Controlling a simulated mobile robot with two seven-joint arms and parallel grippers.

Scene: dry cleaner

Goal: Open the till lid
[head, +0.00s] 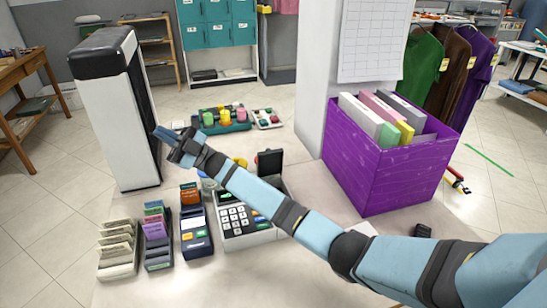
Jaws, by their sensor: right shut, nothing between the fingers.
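The till (240,222) stands on the counter, with a white keypad on its front part. A dark panel (270,162) that looks like its lid stands raised at the till's back right. My right arm crosses over the till and hides its middle, including most of what lies under the lid. My right gripper (165,136) is shut and empty. It is beyond and left of the till, in front of the tall white and black unit, apart from the lid. My left gripper is out of view.
A tray of colored spools (222,118) lies behind. A purple box of folders (385,165) stands right, beside a white pillar (318,75). The tall unit (120,110) stands at left.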

